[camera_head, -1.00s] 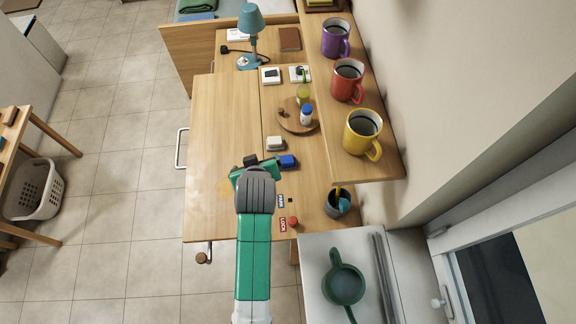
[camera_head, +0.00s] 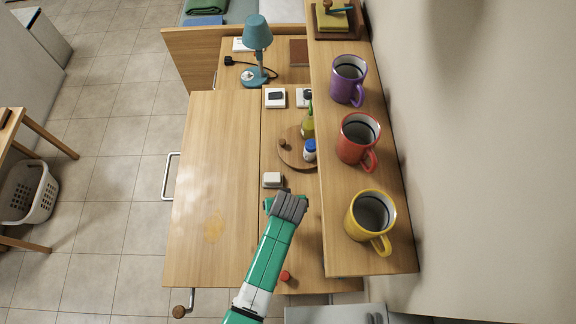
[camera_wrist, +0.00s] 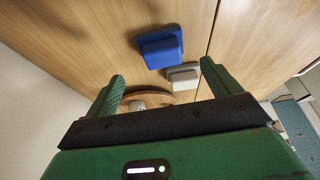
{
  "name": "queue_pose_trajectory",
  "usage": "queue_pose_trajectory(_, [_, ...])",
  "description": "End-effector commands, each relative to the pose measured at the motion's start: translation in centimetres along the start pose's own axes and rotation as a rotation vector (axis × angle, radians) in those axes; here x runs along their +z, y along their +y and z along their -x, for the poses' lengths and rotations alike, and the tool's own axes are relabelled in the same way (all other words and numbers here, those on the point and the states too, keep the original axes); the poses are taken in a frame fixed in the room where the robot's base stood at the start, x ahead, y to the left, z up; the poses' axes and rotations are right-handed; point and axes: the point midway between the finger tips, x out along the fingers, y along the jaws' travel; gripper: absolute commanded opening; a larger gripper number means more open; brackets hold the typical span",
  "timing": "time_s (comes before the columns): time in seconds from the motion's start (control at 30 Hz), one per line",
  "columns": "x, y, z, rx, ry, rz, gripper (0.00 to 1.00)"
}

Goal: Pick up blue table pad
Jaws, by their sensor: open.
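A blue block-like pad (camera_wrist: 162,47) with a wider flat base shows in the wrist view, on the wooden table surface. My gripper (camera_wrist: 162,72) is open and empty. Its two green fingers stand apart, and the pad appears between and beyond their tips, not touched by them. In the head view my gripper (camera_head: 287,202) is over the right part of the table and hides the blue pad. A similar pale grey block (camera_wrist: 180,76) sits beside the blue pad; it also shows in the head view (camera_head: 272,180), just beyond my gripper.
A round wooden board (camera_head: 290,155) holds a yellow-green bottle (camera_head: 308,123) and a blue-capped jar (camera_head: 310,150). A raised shelf (camera_head: 340,240) with purple (camera_head: 347,80), red (camera_head: 357,140) and yellow (camera_head: 369,216) mugs runs along the right.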

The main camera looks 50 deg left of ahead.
Motion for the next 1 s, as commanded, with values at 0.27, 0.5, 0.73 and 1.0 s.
queue_pose_trajectory(0.27, [0.2, -0.3, -3.1, -0.001, -0.001, 0.001, 0.89])
queue_pose_trajectory(0.5, [0.2, -0.5, -6.3, 0.0, 0.001, 0.0, 0.89])
queue_pose_trajectory(0.73, [0.2, -0.5, -6.4, 0.0, 0.001, 0.0, 0.87])
queue_pose_trajectory(1.0, [0.2, -0.5, -6.3, 0.0, 0.001, 0.0, 0.41])
